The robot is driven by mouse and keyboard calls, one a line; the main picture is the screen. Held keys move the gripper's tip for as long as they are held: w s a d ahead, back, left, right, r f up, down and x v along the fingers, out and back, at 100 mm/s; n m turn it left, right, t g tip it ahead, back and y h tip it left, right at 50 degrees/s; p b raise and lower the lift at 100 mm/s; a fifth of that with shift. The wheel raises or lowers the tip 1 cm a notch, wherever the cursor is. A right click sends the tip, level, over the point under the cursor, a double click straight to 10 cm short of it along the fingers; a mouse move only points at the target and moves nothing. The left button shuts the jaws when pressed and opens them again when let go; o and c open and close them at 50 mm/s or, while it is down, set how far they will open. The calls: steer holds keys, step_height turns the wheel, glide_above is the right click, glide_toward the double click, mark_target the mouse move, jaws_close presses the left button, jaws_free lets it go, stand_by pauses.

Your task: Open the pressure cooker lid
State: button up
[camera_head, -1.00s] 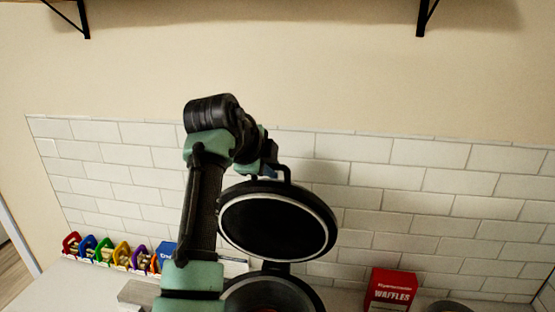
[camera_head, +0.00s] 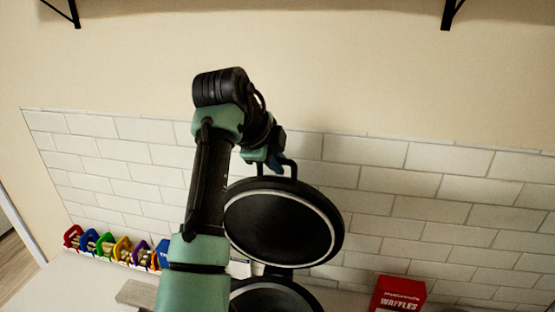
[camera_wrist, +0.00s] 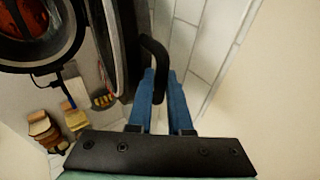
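The pressure cooker lid (camera_head: 283,225) is a black disc with a pale rim. It stands raised and steeply tilted at the back of the cooker, its underside facing the head camera. The cooker body (camera_head: 275,297) is open below it, partly cut off by the frame. In the wrist view, the lid shows edge-on (camera_wrist: 120,45), and the open pot (camera_wrist: 38,25) has something reddish-brown inside. My gripper (camera_wrist: 160,90) has blue fingers on both sides of the lid's black handle (camera_wrist: 157,60) and looks shut on it. In the head view, my gripper (camera_head: 280,160) is at the lid's top.
A red waffles box (camera_head: 398,294) stands right of the cooker on the counter. A row of coloured items (camera_head: 115,248) and a grey block (camera_head: 135,293) are at the left. The tiled wall (camera_head: 430,205) is close behind the lid. Shelf brackets (camera_head: 455,12) hang above.

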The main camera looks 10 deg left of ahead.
steer(key=o, duration=0.5)
steer(key=shift+f, duration=0.4)
steer(key=shift+c, duration=0.2)
steer(key=b+v, duration=0.6)
steer(key=v, duration=0.7)
steer(key=shift+r, duration=0.35)
steer(key=w+d+n+t+b, duration=0.2)
steer(key=d+n+t+b, duration=0.4)
steer(key=d+n+t, duration=0.4)
steer(key=s+d+r+n+t+y+b, duration=0.1)
steer(key=s+d+r+n+t, duration=0.1)
steer(key=s, duration=0.8)
steer(key=s+d+r+n+t+y+b, duration=0.1)
steer(key=s+r+n+t, duration=0.3)
steer(key=s, duration=0.6)
steer(key=n+t+b, duration=0.1)
steer(key=n+t, duration=0.1)
steer(key=t, duration=0.1)
steer(key=shift+s+d+n+t, duration=0.25)
steer(key=shift+d+n+t, duration=0.05)
steer(key=shift+d+t, duration=0.1)
